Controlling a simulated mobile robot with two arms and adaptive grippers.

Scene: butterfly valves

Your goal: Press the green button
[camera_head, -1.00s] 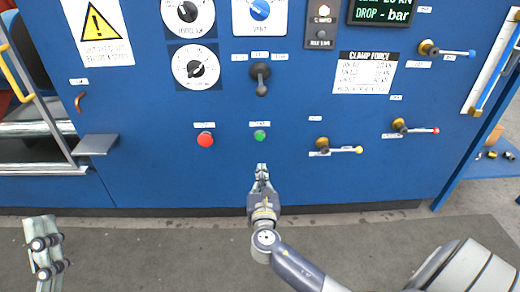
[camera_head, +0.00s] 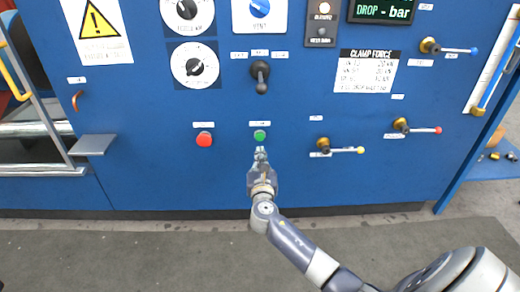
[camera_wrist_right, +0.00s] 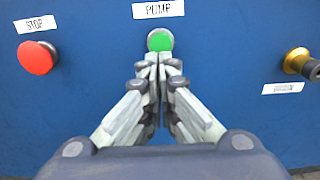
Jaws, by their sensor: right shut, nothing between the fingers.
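The green button (camera_head: 260,135) is on the blue panel under a small white label, to the right of the red button (camera_head: 204,139). In the right wrist view the green button (camera_wrist_right: 160,40) sits under a label reading PUMP, just past my fingertips. My right gripper (camera_head: 261,152) is shut and empty, pointing at the panel just below the green button in the head view. In the wrist view its fingertips (camera_wrist_right: 160,58) overlap the button's lower edge; I cannot tell whether they touch it. My left gripper is not in view.
The red button (camera_wrist_right: 37,57) is labelled STOP. A black lever (camera_head: 261,77) is above the green button. Brass valves with a yellow-tipped handle (camera_head: 340,149) and a red-tipped handle (camera_head: 417,128) are to the right. A grey ledge (camera_head: 92,144) juts out at left.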

